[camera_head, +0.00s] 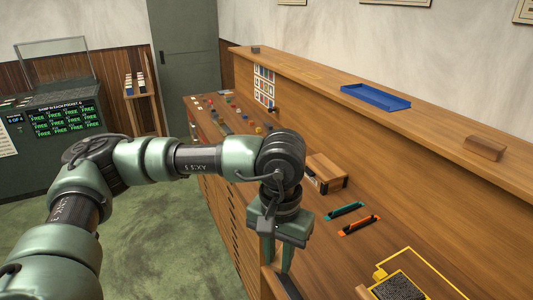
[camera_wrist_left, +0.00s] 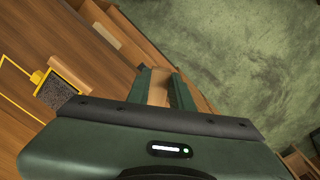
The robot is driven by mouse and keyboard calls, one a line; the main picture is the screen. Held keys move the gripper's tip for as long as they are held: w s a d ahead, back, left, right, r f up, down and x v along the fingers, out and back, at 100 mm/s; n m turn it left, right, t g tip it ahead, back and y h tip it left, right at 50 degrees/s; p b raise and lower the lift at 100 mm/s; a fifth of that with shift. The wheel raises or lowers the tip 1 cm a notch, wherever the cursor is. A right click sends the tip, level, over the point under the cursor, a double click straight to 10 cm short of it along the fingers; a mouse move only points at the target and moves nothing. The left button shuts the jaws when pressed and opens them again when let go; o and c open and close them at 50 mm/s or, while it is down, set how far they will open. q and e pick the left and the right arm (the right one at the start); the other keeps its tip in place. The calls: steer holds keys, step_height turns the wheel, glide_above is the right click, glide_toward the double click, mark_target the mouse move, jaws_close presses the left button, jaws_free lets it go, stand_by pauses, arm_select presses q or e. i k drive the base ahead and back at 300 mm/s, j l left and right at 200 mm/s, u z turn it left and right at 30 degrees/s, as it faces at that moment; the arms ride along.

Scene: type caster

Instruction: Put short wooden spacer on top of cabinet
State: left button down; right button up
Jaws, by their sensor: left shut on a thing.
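My left gripper (camera_head: 278,260) is over the front edge of the cabinet's lower worktop (camera_head: 325,255), fingers pointing down. In the left wrist view, its two fingers (camera_wrist_left: 160,88) are closed on a light wooden piece (camera_wrist_left: 158,95), which looks like the short wooden spacer. In the head view this piece cannot be made out between the fingers. The cabinet's raised top (camera_head: 330,82) is a long wooden ledge along the wall, to the right of and above the gripper. My right gripper is not in view.
On the ledge are a blue tray (camera_head: 375,97), a brown wooden block (camera_head: 485,147) and a small dark block (camera_head: 255,49), with bare wood between. A wooden box (camera_head: 327,172), teal (camera_head: 345,210) and orange (camera_head: 360,225) handled pieces, and a dark pad (camera_head: 398,288) occupy the worktop.

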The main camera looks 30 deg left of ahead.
mark_target(431, 273)
steer(key=i+j+z, duration=0.15)
steer(key=z, duration=0.2)
steer(key=i+j+z, duration=0.15)
steer(key=z, duration=1.1)
